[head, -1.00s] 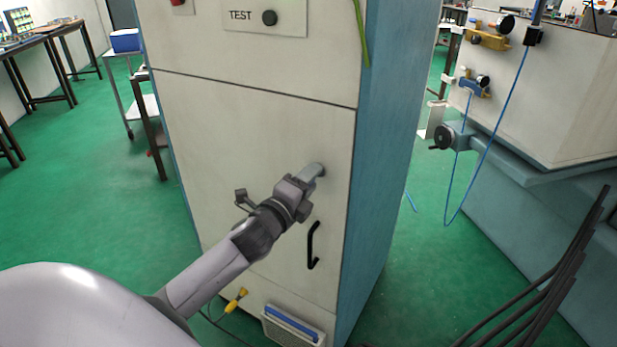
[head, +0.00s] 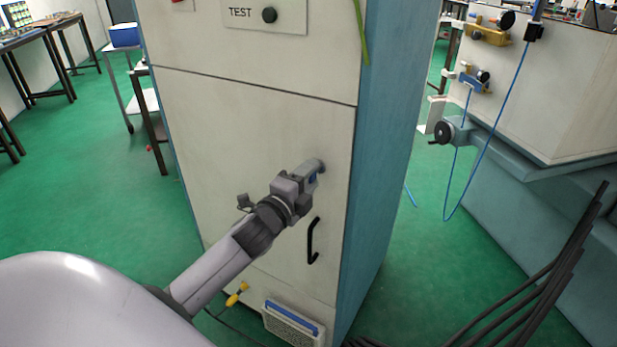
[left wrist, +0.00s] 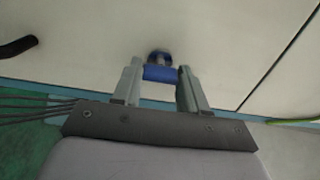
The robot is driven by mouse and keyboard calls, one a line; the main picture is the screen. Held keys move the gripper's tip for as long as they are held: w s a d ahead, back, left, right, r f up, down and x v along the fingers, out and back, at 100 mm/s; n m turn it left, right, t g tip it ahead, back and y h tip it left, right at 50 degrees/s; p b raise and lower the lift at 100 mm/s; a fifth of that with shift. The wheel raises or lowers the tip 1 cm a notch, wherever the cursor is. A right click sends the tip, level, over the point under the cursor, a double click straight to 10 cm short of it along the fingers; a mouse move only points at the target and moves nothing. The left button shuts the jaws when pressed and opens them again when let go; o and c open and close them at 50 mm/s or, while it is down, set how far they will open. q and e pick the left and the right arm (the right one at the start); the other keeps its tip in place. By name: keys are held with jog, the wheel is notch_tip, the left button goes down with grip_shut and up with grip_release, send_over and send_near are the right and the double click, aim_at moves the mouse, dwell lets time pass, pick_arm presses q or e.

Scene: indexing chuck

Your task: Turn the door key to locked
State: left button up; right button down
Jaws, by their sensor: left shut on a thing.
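The door key shows in the left wrist view as a blue grip (left wrist: 160,73) in front of a round dark metal lock (left wrist: 159,57) on the cabinet door. My left gripper (left wrist: 160,80) has its two fingers on either side of the blue grip and is shut on it. The key's exact angle is hard to tell. My right gripper is not in view.
A black bar handle (head: 313,241) sticks out of the door just below my gripper. A panel marked TEST with a black knob (head: 269,15) is above. A blue-grey machine with a handwheel (head: 445,132) stands at the right.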

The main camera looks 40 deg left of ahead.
pick_arm(q)
jog(key=o, duration=1.1)
jog(key=shift+c, duration=0.2)
jog(key=s, duration=0.7)
jog(key=shift+d+b, duration=0.25)
jog(key=shift+b, duration=0.1)
jog(key=s+d+f+n+g+h, duration=0.1)
jog(key=s+d+f+n, duration=0.3)
jog(key=f, duration=0.4)
jog(key=s+d+f+n+g+h, duration=0.1)
jog(key=s+d+f+n+g, duration=0.3)
jog(key=s+f, duration=0.4)
jog(key=s+d+f+n+g+h, duration=0.1)
jog(key=s+d+f+n+g, duration=0.1)
jog(key=s+d+f+n, duration=0.3)
notch_tip(320, 180, down, 3)
jog(key=shift+s+d+f+n+g+h, duration=0.1)
jog(key=shift+s+d+n+g+h, duration=0.25)
jog(key=shift+s+n, duration=0.45)
